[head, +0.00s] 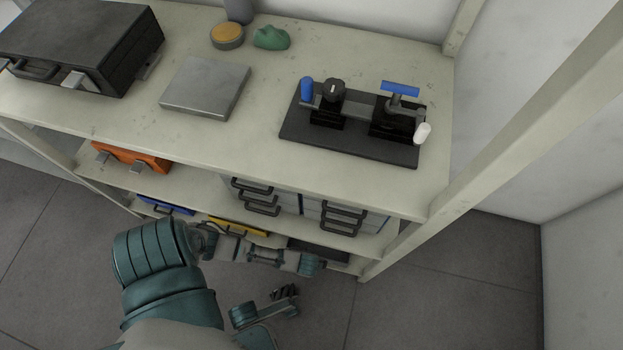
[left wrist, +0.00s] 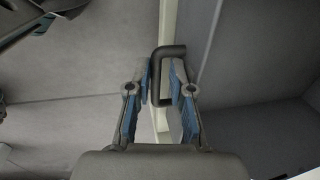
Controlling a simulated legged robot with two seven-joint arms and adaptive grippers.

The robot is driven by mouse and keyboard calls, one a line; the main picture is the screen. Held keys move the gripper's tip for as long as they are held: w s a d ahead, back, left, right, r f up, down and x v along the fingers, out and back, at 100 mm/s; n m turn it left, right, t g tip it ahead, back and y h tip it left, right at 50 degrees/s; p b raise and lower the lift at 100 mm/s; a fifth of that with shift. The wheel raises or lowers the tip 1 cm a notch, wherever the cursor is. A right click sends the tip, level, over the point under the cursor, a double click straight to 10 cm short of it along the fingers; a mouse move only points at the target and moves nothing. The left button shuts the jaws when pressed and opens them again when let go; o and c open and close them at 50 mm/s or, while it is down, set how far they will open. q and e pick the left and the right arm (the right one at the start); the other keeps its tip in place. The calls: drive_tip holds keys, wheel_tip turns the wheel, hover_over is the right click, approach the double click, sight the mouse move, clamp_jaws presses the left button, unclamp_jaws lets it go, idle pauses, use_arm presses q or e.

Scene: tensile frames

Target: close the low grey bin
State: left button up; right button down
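The low grey bin, as far as I can tell, is the dark open box (head: 318,250) at the right end of the bottom shelf. My left arm partly hides it in the head view. In the left wrist view the dark bin interior (left wrist: 265,125) shows on the right, beside a pale upright strip. A dark bracket handle (left wrist: 169,51) stands at that strip. My left gripper (left wrist: 159,76) has its two blue-padded fingers apart, with the handle's bar between them; firm contact is not clear. I cannot make out the left gripper's fingers in the head view.
Bins with blue (head: 165,206) and yellow (head: 238,227) fronts sit left on the bottom shelf. Grey drawers (head: 300,203) and an orange case (head: 130,157) are above. The top holds a clamp fixture (head: 350,125), a metal plate (head: 206,88) and a black case (head: 80,45).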

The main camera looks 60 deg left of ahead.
use_arm(q)
drive_tip(key=shift+d, duration=0.1)
clamp_jaws()
drive_tip(key=shift+w+d+r, duration=0.1)
drive_tip(key=shift+d+r, duration=0.1)
drive_tip(key=shift+d, duration=0.2)
drive_tip(key=shift+w+a+r, duration=0.1)
drive_tip(key=shift+w+a, duration=0.1)
drive_tip(key=shift+w, duration=0.1)
drive_tip(key=shift+w+a+r+p, duration=0.1)
drive_tip(key=shift+w+a+p, duration=0.35)
drive_tip(key=shift+w+a, duration=0.75)
drive_tip(key=shift+a, duration=0.2)
drive_tip(key=shift+o, duration=1)
unclamp_jaws()
drive_tip(key=shift+d, duration=0.1)
drive_tip(key=shift+s+f, duration=0.2)
